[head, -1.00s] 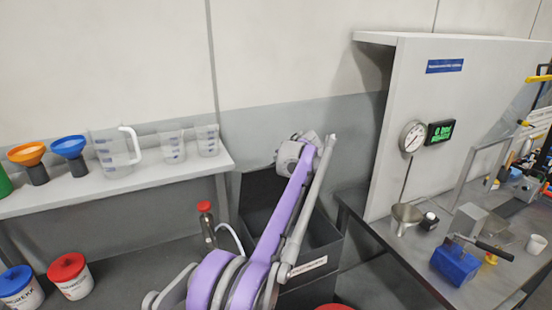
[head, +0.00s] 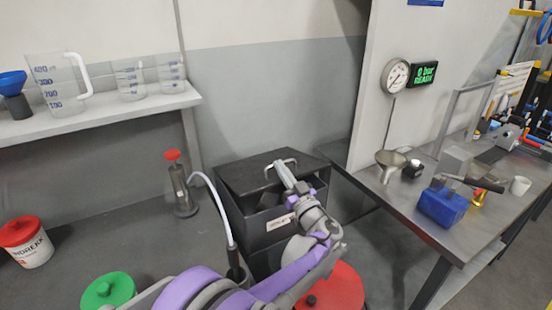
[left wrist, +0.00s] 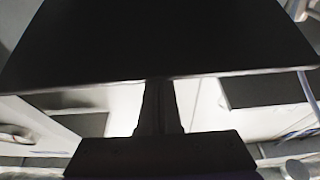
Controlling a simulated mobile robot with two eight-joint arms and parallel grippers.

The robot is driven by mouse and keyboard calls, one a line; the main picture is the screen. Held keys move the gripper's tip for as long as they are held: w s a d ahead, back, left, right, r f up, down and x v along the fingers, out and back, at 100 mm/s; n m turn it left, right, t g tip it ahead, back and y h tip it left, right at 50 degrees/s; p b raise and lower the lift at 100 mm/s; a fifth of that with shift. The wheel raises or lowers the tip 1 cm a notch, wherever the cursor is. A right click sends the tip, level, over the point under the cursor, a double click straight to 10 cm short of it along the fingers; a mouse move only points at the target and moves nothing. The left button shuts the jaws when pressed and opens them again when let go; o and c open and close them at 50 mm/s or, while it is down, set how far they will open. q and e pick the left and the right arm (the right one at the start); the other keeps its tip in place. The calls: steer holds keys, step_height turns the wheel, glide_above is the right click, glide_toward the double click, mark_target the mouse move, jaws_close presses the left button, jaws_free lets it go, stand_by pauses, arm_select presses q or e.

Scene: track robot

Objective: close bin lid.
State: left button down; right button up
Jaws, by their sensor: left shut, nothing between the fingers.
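The black bin (head: 283,240) stands on the floor at the centre of the head view, with a white label on its front. Its black lid (head: 243,178) is tilted down over the bin, with a dark gap showing below its front edge. A grey handle is on top of the lid. My left gripper (head: 283,172) is shut and empty, its fingers overlapping the lid near the handle. In the left wrist view, the shut fingers (left wrist: 160,90) meet the edge of a large dark panel, which seems to be the lid (left wrist: 160,40); contact is unclear. My right gripper is not in view.
A shelf (head: 110,112) with measuring jugs is at left. A red-topped bottle (head: 180,185) and a white hose stand beside the bin. Red and green lids are low in front.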

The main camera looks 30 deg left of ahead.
arm_select(q)
steer(key=shift+t+y, duration=0.3)
steer(key=shift+y, duration=0.4)
steer(key=f, duration=0.1)
steer(key=f+b, duration=0.1)
steer(key=f, duration=0.1)
steer(key=d+f+b, duration=0.1)
steer(key=shift+s+d+f, duration=0.1)
steer(key=shift+s+f, duration=0.15)
steer(key=shift+s+d+f+b, duration=0.1)
steer(key=shift+f+b, duration=0.25)
steer(key=shift+f, duration=0.1)
steer(key=shift+s+d+f+b, duration=0.1)
steer(key=shift+f+b, duration=0.2)
steer(key=shift+f, duration=0.15)
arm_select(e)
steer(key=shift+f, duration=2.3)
